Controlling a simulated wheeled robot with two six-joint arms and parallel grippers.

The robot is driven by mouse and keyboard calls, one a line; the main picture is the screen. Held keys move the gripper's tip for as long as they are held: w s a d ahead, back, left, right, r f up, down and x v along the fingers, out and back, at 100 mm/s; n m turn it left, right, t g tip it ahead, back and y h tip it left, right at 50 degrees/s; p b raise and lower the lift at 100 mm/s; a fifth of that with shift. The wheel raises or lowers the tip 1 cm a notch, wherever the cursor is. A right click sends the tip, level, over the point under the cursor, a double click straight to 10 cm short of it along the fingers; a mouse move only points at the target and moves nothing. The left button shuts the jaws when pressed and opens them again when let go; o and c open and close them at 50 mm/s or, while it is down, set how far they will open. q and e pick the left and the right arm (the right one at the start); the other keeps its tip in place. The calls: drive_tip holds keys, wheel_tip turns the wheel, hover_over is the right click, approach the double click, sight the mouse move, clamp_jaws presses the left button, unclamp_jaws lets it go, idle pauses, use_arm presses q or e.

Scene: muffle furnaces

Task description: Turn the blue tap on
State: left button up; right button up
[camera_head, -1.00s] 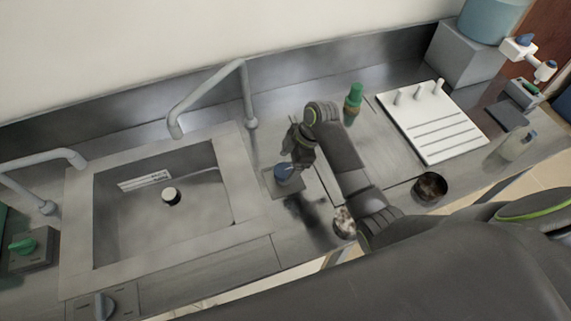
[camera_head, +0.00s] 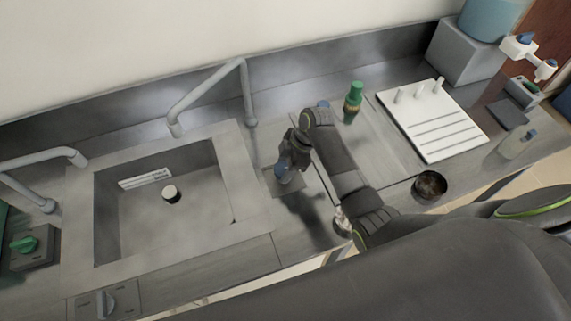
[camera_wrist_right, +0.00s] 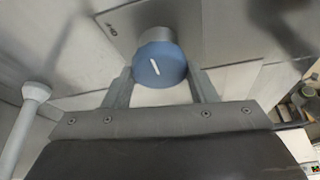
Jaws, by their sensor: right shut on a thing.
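The blue tap knob (camera_head: 284,174) stands on a small grey plate on the counter, just right of the sink. In the right wrist view the knob (camera_wrist_right: 159,64) is a blue round cap with a white line on its face. My right gripper (camera_head: 287,165) is over the knob, partly hiding it in the head view. In the wrist view its fingers (camera_wrist_right: 160,85) stand on either side of the knob, shut on it. The bent grey faucet (camera_head: 215,90) rises behind the knob. No water stream shows. My left gripper is not in view.
The steel sink (camera_head: 248,190) lies left of the knob. A green-capped bottle (camera_head: 353,98), a white rack board (camera_head: 432,125) and a dark bowl (camera_head: 429,187) stand to the right. A green tap knob (camera_head: 24,245) sits at far left.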

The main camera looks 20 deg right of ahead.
drive_tip(key=shift+n, duration=0.3)
drive_tip(key=n+g, duration=0.1)
drive_tip(key=n, duration=0.1)
drive_tip(key=shift+w+n, duration=0.15)
drive_tip(key=shift+n, duration=0.15)
drive_tip(key=shift+n+g+b, duration=0.6)
drive_tip(key=shift+n+g, duration=0.1)
drive_tip(key=shift+n, duration=1.1)
drive_tip(key=shift+w, duration=0.1)
drive_tip(key=o, duration=1)
drive_tip(key=shift+c, duration=0.2)
